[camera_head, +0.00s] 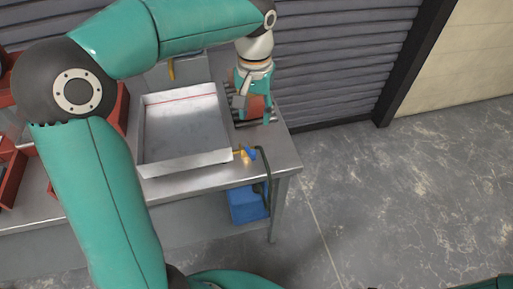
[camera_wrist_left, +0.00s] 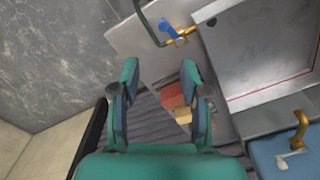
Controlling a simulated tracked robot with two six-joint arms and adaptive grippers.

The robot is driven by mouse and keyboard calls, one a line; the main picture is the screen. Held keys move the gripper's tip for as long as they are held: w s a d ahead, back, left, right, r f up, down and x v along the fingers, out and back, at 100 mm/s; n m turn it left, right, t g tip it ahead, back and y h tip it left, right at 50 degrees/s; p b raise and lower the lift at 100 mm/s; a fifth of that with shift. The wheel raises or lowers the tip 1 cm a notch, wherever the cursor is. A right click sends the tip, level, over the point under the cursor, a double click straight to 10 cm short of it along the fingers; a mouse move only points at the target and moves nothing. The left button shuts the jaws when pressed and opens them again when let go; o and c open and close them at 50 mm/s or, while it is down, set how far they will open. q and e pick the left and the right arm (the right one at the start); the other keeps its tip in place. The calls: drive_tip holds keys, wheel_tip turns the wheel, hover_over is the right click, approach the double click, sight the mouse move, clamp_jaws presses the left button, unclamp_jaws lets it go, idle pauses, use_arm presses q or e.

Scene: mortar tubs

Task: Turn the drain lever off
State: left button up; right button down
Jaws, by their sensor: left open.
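The drain lever (camera_head: 251,153) is a small blue handle on a brass valve (camera_head: 242,154) at the front right corner of the metal tray. In the left wrist view the blue lever (camera_wrist_left: 168,28) sticks out at an angle from the brass pipe (camera_wrist_left: 182,39); I cannot tell whether that is on or off. My left gripper (camera_head: 256,118) is over the table right of the tray, behind the lever and apart from it. In the left wrist view its two fingers (camera_wrist_left: 160,68) are spread and empty.
The shallow metal tray (camera_head: 186,165) sits on a steel table (camera_head: 280,160). A dark green hose (camera_head: 266,172) drops from the valve towards a blue container (camera_head: 246,204) below. A reddish block (camera_wrist_left: 172,95) lies behind my left fingers. Open floor (camera_head: 370,210) is at the right.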

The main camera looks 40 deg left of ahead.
sight(253, 152)
use_arm(q)
drive_tip(key=f, duration=1.4)
drive_tip(key=shift+s+a+f, duration=0.2)
drive_tip(key=shift+a+f, duration=0.1)
drive_tip(key=shift+f, duration=0.05)
clamp_jaws()
